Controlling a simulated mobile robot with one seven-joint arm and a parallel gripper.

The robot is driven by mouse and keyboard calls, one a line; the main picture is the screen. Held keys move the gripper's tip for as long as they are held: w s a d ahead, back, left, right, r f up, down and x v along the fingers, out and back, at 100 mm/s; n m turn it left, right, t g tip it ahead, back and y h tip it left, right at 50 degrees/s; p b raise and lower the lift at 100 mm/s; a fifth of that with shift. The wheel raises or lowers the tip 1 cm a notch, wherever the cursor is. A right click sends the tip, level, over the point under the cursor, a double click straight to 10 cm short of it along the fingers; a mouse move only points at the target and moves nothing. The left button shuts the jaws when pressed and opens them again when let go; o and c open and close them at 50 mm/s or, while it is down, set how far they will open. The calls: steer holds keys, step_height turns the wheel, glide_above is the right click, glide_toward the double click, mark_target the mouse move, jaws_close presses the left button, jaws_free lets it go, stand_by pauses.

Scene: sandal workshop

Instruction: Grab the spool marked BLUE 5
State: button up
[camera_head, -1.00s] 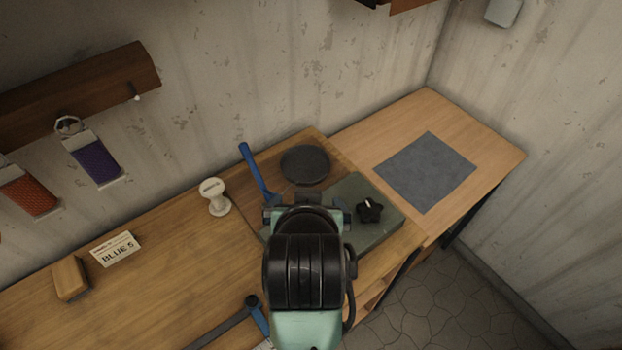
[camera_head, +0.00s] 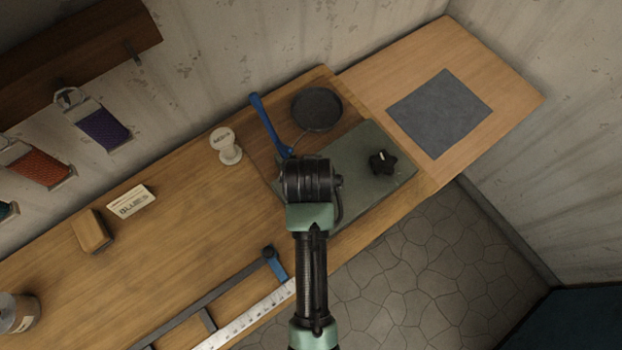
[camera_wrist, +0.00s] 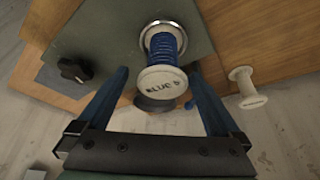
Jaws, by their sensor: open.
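In the wrist view the spool marked BLUE 5 (camera_wrist: 162,75) has a white end bearing the lettering and blue thread on its stem. It stands on a round metal seat on a green plate (camera_wrist: 90,25). My gripper (camera_wrist: 158,71) is open, with one blue finger on each side of the spool; no contact with it shows. In the head view my arm hides the spool and the fingers. The green plate (camera_head: 350,190) shows beside my wrist. A card reading BLUE 5 (camera_head: 131,202) lies on the bench to the left.
A pale, empty-looking spool (camera_head: 226,147) stands left of the plate. A black star knob (camera_head: 382,162), dark round disc (camera_head: 317,109) and blue-handled tool (camera_head: 266,122) are close by. A metal ruler (camera_head: 250,315) lies at the front edge. A grey mat (camera_head: 440,112) lies at right.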

steer(key=shift+p+x, duration=0.35)
steer(key=shift+x, duration=1.55)
steer(key=shift+w+a, duration=0.1)
steer(key=shift+a, duration=0.05)
